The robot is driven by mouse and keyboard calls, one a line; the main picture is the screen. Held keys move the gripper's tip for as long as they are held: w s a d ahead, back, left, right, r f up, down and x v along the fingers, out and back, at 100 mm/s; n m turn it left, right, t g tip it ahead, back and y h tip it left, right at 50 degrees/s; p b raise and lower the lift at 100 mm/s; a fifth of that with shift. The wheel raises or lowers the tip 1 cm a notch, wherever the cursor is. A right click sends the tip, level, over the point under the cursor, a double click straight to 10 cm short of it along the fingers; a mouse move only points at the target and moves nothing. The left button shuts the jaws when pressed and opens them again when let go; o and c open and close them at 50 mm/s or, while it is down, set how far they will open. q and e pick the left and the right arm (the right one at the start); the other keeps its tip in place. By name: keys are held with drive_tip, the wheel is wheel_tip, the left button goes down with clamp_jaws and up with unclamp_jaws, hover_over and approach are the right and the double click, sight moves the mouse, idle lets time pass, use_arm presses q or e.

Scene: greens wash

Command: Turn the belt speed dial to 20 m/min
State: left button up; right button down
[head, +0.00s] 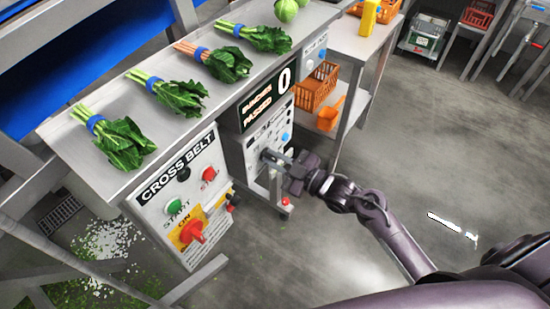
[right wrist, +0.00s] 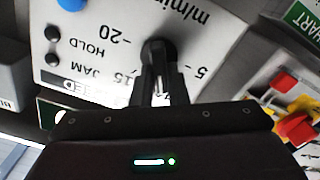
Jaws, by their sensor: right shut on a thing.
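The belt speed dial is a black knob (right wrist: 158,50) on a white panel (right wrist: 225,45) marked m/min, with 5, 15 and 20 legible upside down in the right wrist view. My right gripper (right wrist: 160,72) is shut on the knob, its fingers on either side of it. I cannot tell where the knob's pointer stands, as the fingers cover part of it. My left gripper is not in view.
The cross belt panel (head: 176,186) with green start, red stop and a red rotary switch (head: 191,232) is left of the dial. Bunches of greens (head: 122,142) lie on the steel ledge above. An orange basket (head: 316,88) stands behind; the floor at right is mostly clear.

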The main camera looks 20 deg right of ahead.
drive_tip(key=shift+r+m+p, duration=0.25)
drive_tip(key=shift+m+p, duration=0.7)
drive_tip(key=shift+m, duration=0.15)
drive_tip(key=shift+w+d+f+m+p, duration=0.25)
drive_tip(key=shift+m+p, duration=1.45)
drive_tip(key=shift+m, duration=1.9)
drive_tip(key=shift+w+d+f+m+p, duration=0.1)
drive_tip(key=shift+d+f+m+p, duration=0.15)
drive_tip(key=shift+m+p, duration=2.4)
drive_tip(key=shift+w+d+f+m+p, duration=0.25)
drive_tip(key=shift+m+p, duration=0.45)
drive_tip(key=shift+m, duration=3.85)
drive_tip(key=c, duration=1.4)
unclamp_jaws()
drive_tip(key=shift+c, duration=0.2)
